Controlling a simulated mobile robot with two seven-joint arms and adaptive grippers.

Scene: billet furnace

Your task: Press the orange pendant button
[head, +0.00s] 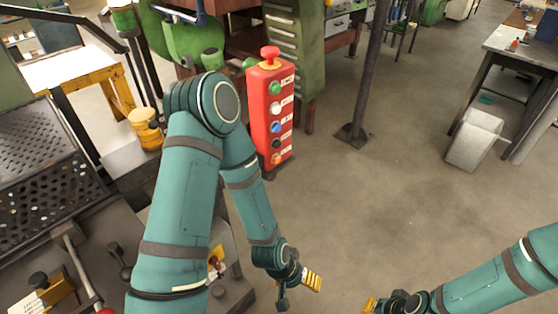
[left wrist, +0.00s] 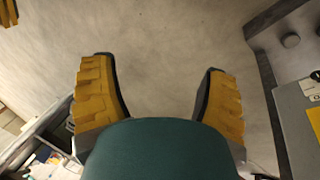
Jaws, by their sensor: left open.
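The red pendant (head: 272,113) hangs upright in the head view, with a column of several buttons. The orange button (head: 276,159) is the lowest, below the black one. My left gripper (head: 299,290) is below the pendant and apart from it, close to the bottom of the picture. It is open and empty, its two yellow-padded fingers spread over bare floor in the left wrist view (left wrist: 155,75). My right gripper (head: 371,304) is at the bottom edge, partly cut off, so its opening does not show. The pendant does not show in the left wrist view.
A green cabinet (head: 297,60) stands behind the pendant. A dark post (head: 370,75) rises from the floor right of it. A perforated metal panel (head: 40,170) and a yellow-topped fixture (head: 146,126) are at the left. A workbench (head: 520,45) is far right. The middle floor is clear.

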